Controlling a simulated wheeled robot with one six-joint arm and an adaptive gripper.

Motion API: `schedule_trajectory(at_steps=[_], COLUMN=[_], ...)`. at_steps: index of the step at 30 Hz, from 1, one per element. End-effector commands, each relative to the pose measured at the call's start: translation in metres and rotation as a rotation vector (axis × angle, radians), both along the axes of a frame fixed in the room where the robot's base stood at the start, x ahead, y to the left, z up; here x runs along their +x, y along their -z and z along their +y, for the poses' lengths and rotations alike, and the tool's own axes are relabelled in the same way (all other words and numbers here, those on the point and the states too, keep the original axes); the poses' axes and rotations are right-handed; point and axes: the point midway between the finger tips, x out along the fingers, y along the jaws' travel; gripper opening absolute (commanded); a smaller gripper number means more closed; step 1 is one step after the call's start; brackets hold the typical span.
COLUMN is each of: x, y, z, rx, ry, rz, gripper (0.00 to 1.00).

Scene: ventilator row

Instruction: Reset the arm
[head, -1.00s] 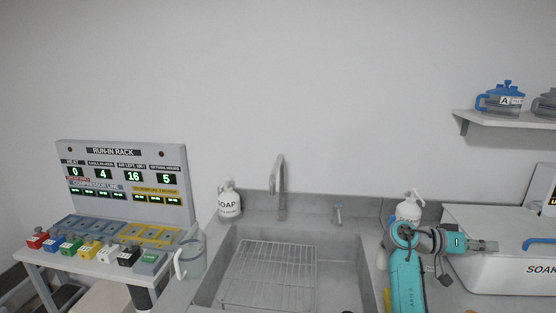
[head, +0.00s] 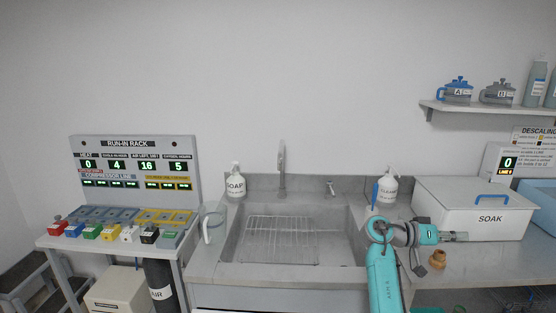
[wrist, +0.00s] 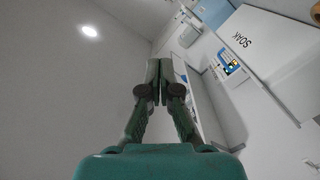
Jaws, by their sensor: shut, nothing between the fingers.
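My teal arm rises at the lower right of the head view, in front of the counter. It is bent at the elbow, with its end pointing right. My gripper (head: 456,236) is in front of the white SOAK box (head: 478,208) in that view. In the wrist view my gripper (wrist: 158,66) has its two fingers together, with nothing between them.
A grey sink (head: 345,250) with a wire rack (head: 280,240) lies left of my arm. A soap bottle (head: 235,184) and cleaner bottle (head: 388,188) stand behind. A brown fitting (head: 437,259) sits below my gripper. The run-in rack (head: 135,160) and clear jug (head: 213,225) are left.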

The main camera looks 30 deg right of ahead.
Motion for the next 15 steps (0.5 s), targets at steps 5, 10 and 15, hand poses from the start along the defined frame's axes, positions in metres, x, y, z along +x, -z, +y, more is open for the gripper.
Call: schedule_trajectory(at_steps=[5, 10, 15], x=[0.003, 0.008, 0.015], y=[0.011, 0.028, 0.053], z=[0.003, 0.008, 0.016], rx=[0.012, 0.027, 0.052], ry=[-0.028, -0.08, -0.154], rz=[0.01, 0.025, 0.045], gripper=[0.0, 0.0, 0.0])
